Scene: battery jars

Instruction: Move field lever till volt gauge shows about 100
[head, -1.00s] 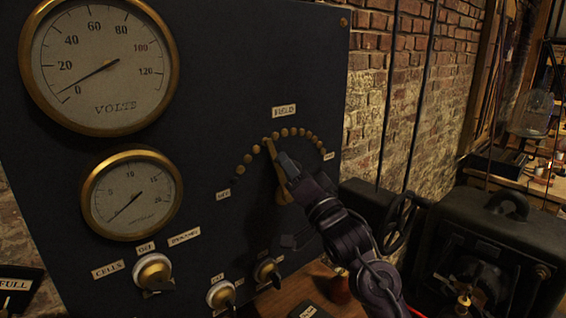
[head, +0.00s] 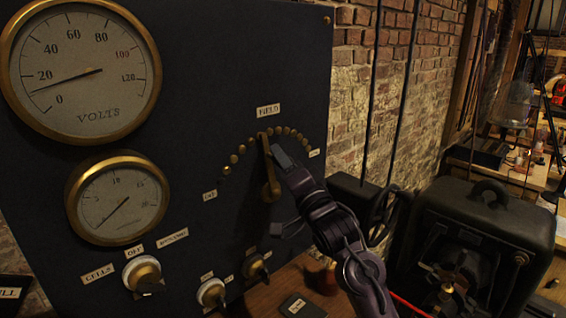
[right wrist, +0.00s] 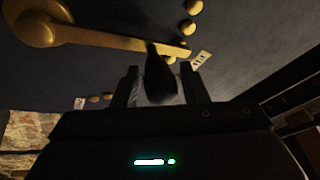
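The brass field lever (head: 267,165) stands nearly upright on the dark panel, its tip at the upper contact studs, tilted slightly left. The volt gauge (head: 82,72) at top left has its needle between 0 and 20, near 10. My left gripper is not in view.
A smaller gauge (head: 117,197) sits below the volt gauge. Knobs, including the cells/off selector (head: 142,274), line the panel's lower part.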

